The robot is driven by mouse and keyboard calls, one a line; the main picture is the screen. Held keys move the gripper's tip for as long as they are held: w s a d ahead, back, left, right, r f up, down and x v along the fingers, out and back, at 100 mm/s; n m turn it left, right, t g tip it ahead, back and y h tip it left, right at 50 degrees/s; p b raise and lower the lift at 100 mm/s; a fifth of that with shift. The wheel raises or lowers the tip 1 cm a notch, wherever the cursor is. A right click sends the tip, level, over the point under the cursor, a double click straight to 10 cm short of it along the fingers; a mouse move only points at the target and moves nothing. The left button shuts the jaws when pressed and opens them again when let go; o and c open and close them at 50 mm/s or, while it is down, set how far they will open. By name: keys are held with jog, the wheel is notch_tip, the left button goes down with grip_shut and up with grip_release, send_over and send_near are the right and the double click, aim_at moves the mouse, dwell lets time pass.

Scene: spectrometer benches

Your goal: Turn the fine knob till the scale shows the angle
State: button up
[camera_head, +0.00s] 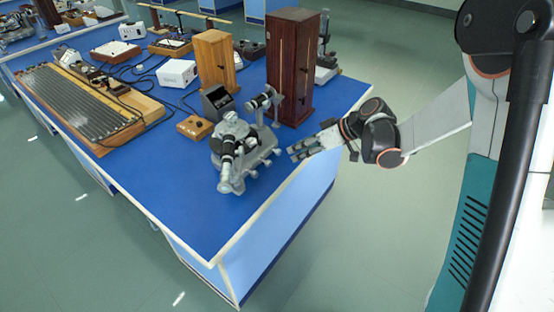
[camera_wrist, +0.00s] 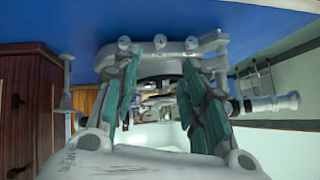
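The grey spectrometer (camera_head: 246,146) stands on the blue bench near its front right corner, with a telescope tube (camera_head: 227,165) toward the front. In the wrist view, which looks upside down, its base (camera_wrist: 175,48) lies beyond my fingers. Several small round knobs line the base edge, one of them a knob in the middle (camera_wrist: 160,41); I cannot tell which is the fine knob. No scale reading is legible. My gripper (camera_head: 292,152) is just right of the spectrometer at the bench edge. In the wrist view my gripper (camera_wrist: 160,76) is open, its teal-padded fingers apart, with nothing visibly held.
A tall dark wooden cabinet (camera_head: 292,68) stands right behind the spectrometer. A lighter wooden box (camera_head: 214,62), a small black device (camera_head: 216,101) and a small wooden block (camera_head: 195,127) are close behind it. The bench front (camera_head: 165,183) is clear. Open floor lies right of the bench.

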aim_at(270, 163)
jog(key=b+x, duration=0.4)
jog(key=x, duration=0.9)
jog(key=shift+w, duration=0.1)
jog(key=shift+c, duration=0.5)
grip_shut()
